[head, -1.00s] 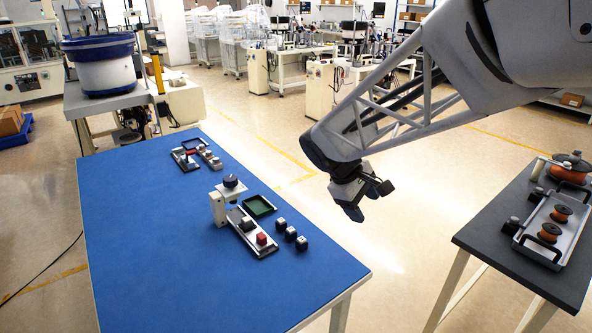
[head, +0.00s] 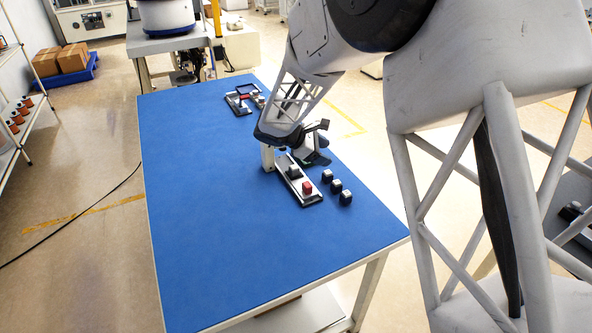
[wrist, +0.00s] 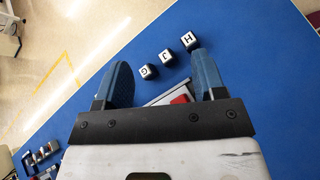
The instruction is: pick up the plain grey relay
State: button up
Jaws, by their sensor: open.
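In the head view, a plain dark grey block (head: 293,172), which looks like the grey relay, sits on a narrow metal tray (head: 312,201) on the blue table. A red block (head: 307,188) sits on the same tray, nearer the front. My gripper (head: 318,159) is above the table, just beyond the grey block. In the wrist view my gripper (wrist: 162,80) is open, with its blue fingers spread and nothing between them. Part of the tray and the red block (wrist: 181,98) show just past the gripper's mount. The grey block is hidden in that view.
Several small dark cubes with white tops (head: 336,186) stand in a row right of the tray; the wrist view shows letters on them. Another tray (head: 238,103) with parts lies farther back. The front of the blue table is clear.

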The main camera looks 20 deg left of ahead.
aim_at(290, 169)
jog(key=a+f+n+t, duration=0.1)
jog(key=a+f+n, duration=0.1)
jog(key=a+f, duration=0.2)
jog(key=w+a+f+n+t, duration=0.1)
jog(key=a+f, duration=0.3)
jog(key=a, duration=0.4)
jog(key=a+f+n+t, duration=0.2)
jog(key=a+f+n, duration=0.1)
jog(key=a, duration=0.3)
jog(key=shift+w+a+f, duration=0.15)
jog(key=shift+a+f, duration=0.05)
jog(key=shift+f, duration=0.45)
jog(key=shift+d, duration=0.1)
jog(key=shift+x, duration=1.25)
jog(key=shift+w, duration=0.1)
jog(key=shift+x, duration=2.6)
jog(key=shift+r, duration=0.15)
jog(key=shift+c, duration=0.2)
jog(key=c, duration=1)
